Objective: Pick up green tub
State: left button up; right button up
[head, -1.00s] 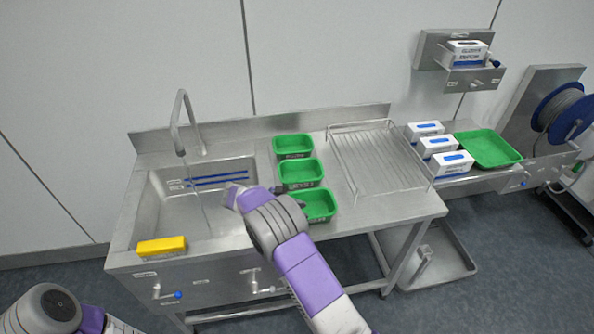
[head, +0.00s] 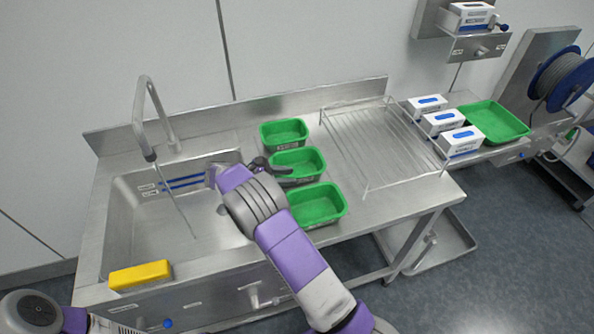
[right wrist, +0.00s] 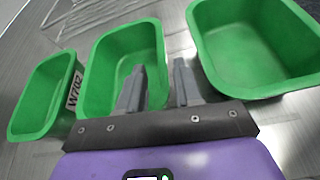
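Three green tubs stand in a row on the steel counter right of the sink: a back tub (head: 283,122), a middle tub (head: 312,155) and a front tub (head: 335,190). In the right wrist view the back tub (right wrist: 30,95), labelled W702, is at left, the middle tub (right wrist: 98,60) at centre and the front tub (right wrist: 235,85) at right. My right gripper (right wrist: 160,85) is open and empty. One finger overlaps the middle tub's opening, the other the gap towards the front tub; contact is unclear. My left gripper is out of view.
The sink (head: 120,215) with its tall faucet (head: 142,115) is at left, a yellow block (head: 140,274) on its front rim. A wire rack (head: 370,185) stands right of the tubs. White boxes (head: 441,122) and a green tray (head: 495,121) are farther right.

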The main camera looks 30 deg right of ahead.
jog(key=x, duration=0.2)
jog(key=shift+s+d, duration=0.15)
jog(key=shift+d, duration=0.1)
grip_shut()
jog(key=shift+r, duration=0.1)
